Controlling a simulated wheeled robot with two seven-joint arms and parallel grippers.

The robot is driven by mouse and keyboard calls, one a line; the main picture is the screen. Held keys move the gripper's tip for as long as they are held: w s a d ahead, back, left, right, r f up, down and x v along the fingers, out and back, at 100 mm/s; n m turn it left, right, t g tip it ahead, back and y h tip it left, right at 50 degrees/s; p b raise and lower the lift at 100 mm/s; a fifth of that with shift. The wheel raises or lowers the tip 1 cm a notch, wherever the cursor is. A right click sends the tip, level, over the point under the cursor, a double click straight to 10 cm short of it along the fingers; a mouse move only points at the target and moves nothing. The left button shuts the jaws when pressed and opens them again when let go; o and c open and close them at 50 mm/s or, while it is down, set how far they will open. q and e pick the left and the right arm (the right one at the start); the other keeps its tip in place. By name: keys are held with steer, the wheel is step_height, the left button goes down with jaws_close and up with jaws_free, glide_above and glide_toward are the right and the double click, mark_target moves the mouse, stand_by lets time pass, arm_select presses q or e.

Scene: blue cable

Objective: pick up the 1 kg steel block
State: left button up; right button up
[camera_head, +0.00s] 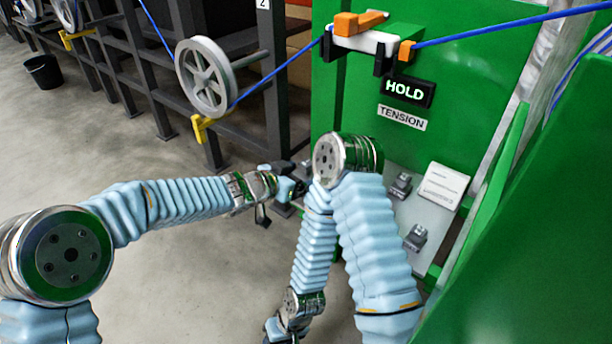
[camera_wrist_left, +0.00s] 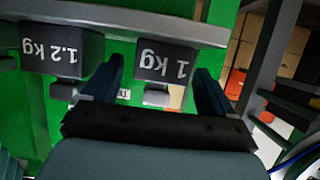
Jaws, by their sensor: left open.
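The 1 kg steel block (camera_wrist_left: 166,62) is dark grey with a white "1 kg" label, which appears upside down in the left wrist view. A small grey knob shows on it. My left gripper (camera_wrist_left: 158,66) is open, with one dark blue finger to each side of the block in that picture. I cannot tell whether either finger touches it. In the head view my left gripper (camera_head: 289,188) is at the shelf by the green machine, and the 1 kg block cannot be made out there. My right gripper (camera_head: 279,329) is low, at the bottom edge, partly cut off; its jaws are unclear.
A 1.2 kg block (camera_wrist_left: 60,55) stands beside the 1 kg one on the pale shelf (camera_wrist_left: 125,20). More dark weights (camera_head: 401,186) and a white card (camera_head: 443,186) sit on the shelf. A blue cable (camera_head: 275,72) runs over a grey pulley (camera_head: 204,77). Green panels close in the right.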

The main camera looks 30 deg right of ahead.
arm_select(q)
steer(key=shift+x, duration=1.15)
jaws_close()
steer(key=shift+r, duration=0.3)
